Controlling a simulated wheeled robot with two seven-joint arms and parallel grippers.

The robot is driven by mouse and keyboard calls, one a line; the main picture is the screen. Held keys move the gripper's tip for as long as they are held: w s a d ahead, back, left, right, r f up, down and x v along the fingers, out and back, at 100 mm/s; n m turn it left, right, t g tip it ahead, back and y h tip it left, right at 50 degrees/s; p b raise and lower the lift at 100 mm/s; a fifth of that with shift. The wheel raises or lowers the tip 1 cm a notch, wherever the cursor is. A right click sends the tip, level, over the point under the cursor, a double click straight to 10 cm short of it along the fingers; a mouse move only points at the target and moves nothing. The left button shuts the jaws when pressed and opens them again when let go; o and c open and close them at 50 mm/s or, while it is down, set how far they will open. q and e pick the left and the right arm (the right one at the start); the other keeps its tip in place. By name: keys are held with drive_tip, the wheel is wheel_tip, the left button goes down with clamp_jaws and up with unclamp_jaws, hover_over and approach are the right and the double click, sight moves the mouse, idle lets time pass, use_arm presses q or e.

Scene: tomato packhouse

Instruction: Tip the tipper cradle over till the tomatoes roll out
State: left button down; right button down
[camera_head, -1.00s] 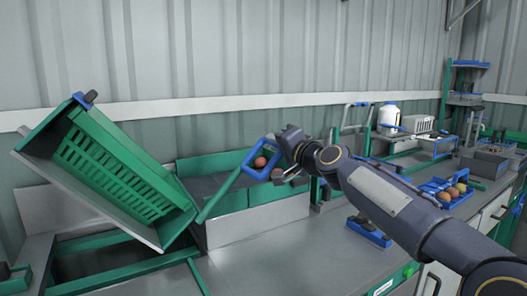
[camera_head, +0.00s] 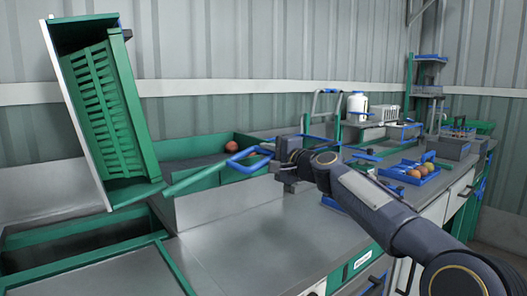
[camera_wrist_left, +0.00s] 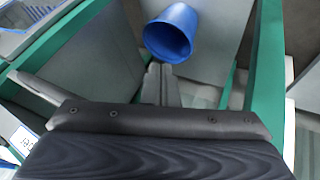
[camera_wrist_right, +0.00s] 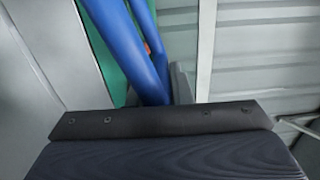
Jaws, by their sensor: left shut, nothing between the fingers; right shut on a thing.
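The tipper cradle (camera_head: 78,125) stands steeply tilted at the left of the head view, with a green slatted crate (camera_head: 108,110) in it. A green lever (camera_head: 197,180) runs from the cradle to a blue loop handle (camera_head: 243,158). My right gripper (camera_head: 275,160) is shut on this handle; the blue bar also shows between its fingers in the right wrist view (camera_wrist_right: 148,60). One red tomato (camera_head: 231,147) lies in the green trough (camera_head: 180,148) behind the handle. The inside of the crate is mostly hidden. My left gripper (camera_wrist_left: 161,85) is shut and empty, seen only in its wrist view.
A blue cup-shaped thing (camera_wrist_left: 170,32) is just beyond my left fingers. A white bottle (camera_head: 357,106) stands further back. The grey bench top (camera_head: 260,225) in front is clear.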

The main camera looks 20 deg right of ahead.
drive_tip(key=shift+w+d+f+m+b, duration=0.1)
drive_tip(key=shift+f+m+b, duration=0.85)
drive_tip(key=shift+f, duration=0.75)
drive_tip(key=shift+s+d+f+m+b, duration=0.1)
drive_tip(key=shift+f+m+b, duration=0.4)
drive_tip(key=shift+f+b, duration=0.95)
drive_tip(key=shift+w+d+f+m+b, duration=0.1)
drive_tip(key=shift+f+m+b, duration=0.7)
drive_tip(key=shift+f, duration=1.2)
drive_tip(key=shift+a+f, duration=0.1)
drive_tip(key=shift+f, duration=0.05)
drive_tip(key=c, duration=1.4)
unclamp_jaws()
drive_tip(key=shift+o, duration=0.2)
drive_tip(key=shift+b+v, duration=0.9)
drive_tip(key=shift+v, duration=3)
